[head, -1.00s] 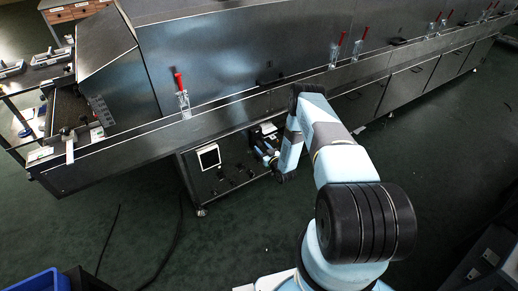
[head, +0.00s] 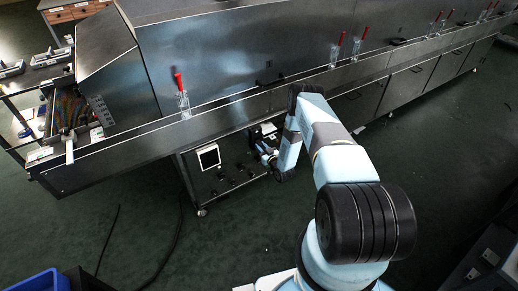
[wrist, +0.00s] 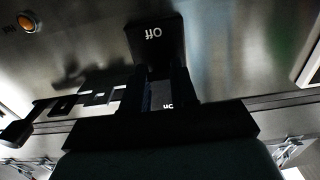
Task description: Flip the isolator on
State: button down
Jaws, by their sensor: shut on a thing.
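The isolator (wrist: 154,36) is a dark block in the wrist view, with "Off" in white lettering that reads upside down there. My gripper (wrist: 160,80) is shut on the isolator's handle, whose shape is mostly hidden in shadow and behind the fingers. In the head view my gripper (head: 264,150) is at the control panel (head: 199,180) under the dryer, and the isolator is hidden behind it and the arm.
An orange button (wrist: 26,22) shows at upper left in the wrist view. The long metal dryer (head: 230,50) overhangs the panel. Green floor in front is mostly clear.

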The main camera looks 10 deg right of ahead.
aim_at(258, 142)
jog(key=c, duration=1.8)
grip_release()
jog(key=shift+a, duration=0.65)
jog(key=shift+d, duration=0.3)
grip_shut()
notch_tip(258, 142, up, 2)
jog(key=g, duration=0.2)
jog(key=g+h, duration=0.1)
jog(key=g, duration=0.1)
jog(key=shift+s+d+r+g+h, duration=0.15)
jog(key=shift+r+g+h, duration=0.05)
jog(key=shift+g+h, duration=0.1)
jog(key=shift+w+a+r+g+h, duration=0.15)
jog(key=shift+r+g+h, duration=0.25)
jog(key=shift+g, duration=0.75)
jog(key=shift+w+r+g+h, duration=0.1)
jog(key=shift+r+g+h, duration=0.25)
jog(key=shift+g, duration=0.75)
jog(key=shift+w+a+r+g+h, duration=0.2)
jog(key=shift+r+g, duration=0.35)
jog(key=shift+g, duration=0.6)
jog(key=shift+d, duration=0.1)
jog(key=o, duration=0.9)
grip_release()
jog(key=shift+d, duration=0.2)
